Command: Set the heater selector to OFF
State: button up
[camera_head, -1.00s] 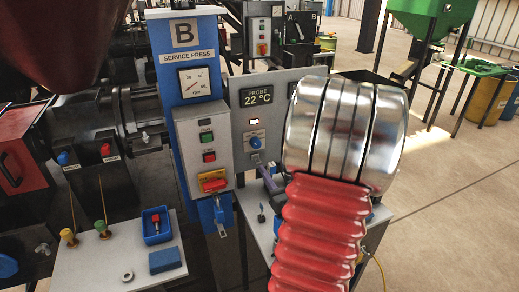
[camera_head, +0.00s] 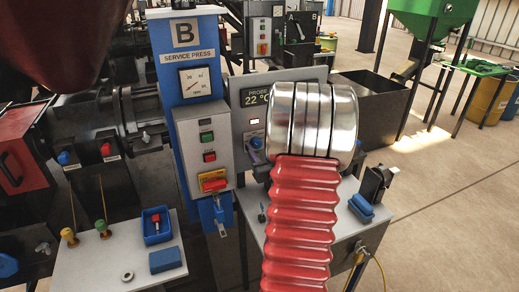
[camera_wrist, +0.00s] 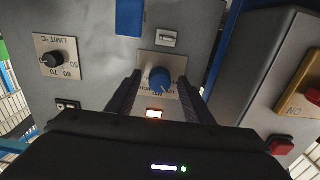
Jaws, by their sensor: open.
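A blue round knob (camera_wrist: 160,78) sits on a pale plate on the grey control panel, and I take it as the heater selector. It also shows in the head view (camera_head: 256,142), under the "PROBE 22 °C" display. The wrist view is upside down, and the plate's lettering and the knob's setting are too small to read. My gripper (camera_wrist: 159,75) is open, with one dark finger on each side of the knob. I cannot tell whether the fingers touch it. In the head view my arm hides most of the gripper.
A lit indicator (camera_wrist: 155,113) is beside the knob. A black limit dial (camera_wrist: 55,59) is left in the wrist view. A grey button box (camera_head: 205,150) with a red-and-yellow switch (camera_head: 213,181) stands left of the panel in the head view. A blue block (camera_head: 361,208) lies on the bench at right.

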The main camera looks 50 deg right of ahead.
jog(key=shift+w, duration=0.1)
jog(key=shift+c, duration=0.5)
jog(key=c, duration=0.9)
jog(key=shift+c, duration=0.2)
jog(key=shift+n, duration=0.5)
jog(key=n, duration=0.3)
jog(key=shift+n, duration=2.1)
jog(key=o, duration=1)
